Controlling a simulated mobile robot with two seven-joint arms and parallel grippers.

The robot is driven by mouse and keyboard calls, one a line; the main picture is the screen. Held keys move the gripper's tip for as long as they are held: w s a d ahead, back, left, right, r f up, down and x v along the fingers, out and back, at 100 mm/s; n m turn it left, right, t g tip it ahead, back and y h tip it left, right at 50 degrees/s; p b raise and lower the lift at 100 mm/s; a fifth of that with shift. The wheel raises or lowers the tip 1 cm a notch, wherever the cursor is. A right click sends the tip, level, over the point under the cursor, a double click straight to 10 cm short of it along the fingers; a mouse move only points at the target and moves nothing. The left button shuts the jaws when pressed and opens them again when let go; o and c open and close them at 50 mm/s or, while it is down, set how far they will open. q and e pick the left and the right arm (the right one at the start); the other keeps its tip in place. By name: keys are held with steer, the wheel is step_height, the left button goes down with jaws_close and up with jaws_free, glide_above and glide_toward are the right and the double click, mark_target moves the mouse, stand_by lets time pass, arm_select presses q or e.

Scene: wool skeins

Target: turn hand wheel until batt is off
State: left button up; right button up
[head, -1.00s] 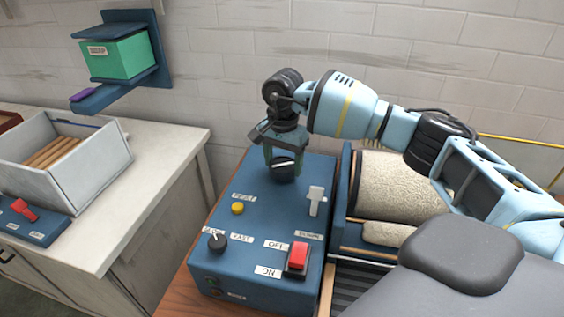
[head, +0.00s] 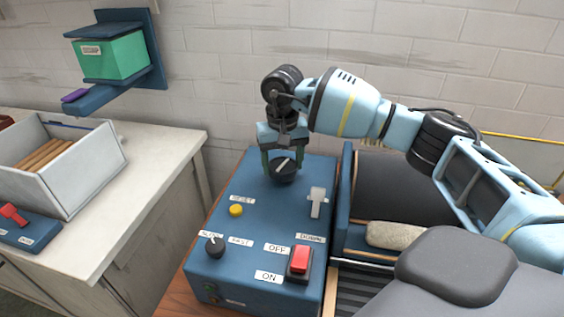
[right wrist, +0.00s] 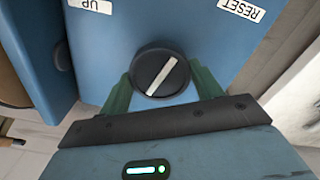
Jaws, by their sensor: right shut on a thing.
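The hand wheel is a round black knob (head: 285,170) with a white bar, at the far end of the blue control box (head: 262,222). My right gripper (head: 281,165) is shut on this knob, coming down from above. In the right wrist view its green fingers stand on either side of the knob (right wrist: 161,74), and the white bar is tilted. The large drum (head: 385,180) right of the box is bare and dark. The batt (head: 394,235), a small cream wool roll, lies in front of the drum. My left gripper is not in view.
The box also bears a yellow button (head: 236,211), a grey lever (head: 317,201), a red switch (head: 300,260) and a small black dial (head: 214,245). A grey bin (head: 95,168) stands on the left counter. A green box (head: 110,58) sits on a wall shelf.

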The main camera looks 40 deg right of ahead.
mark_target(282, 165)
steer(key=shift+n, duration=0.3)
steer(key=o, duration=1)
steer(key=shift+r, duration=0.1)
step_height(282, 165, up, 8)
steer(key=shift+f, duration=0.1)
steer(key=shift+f, duration=0.1)
stand_by(0.4)
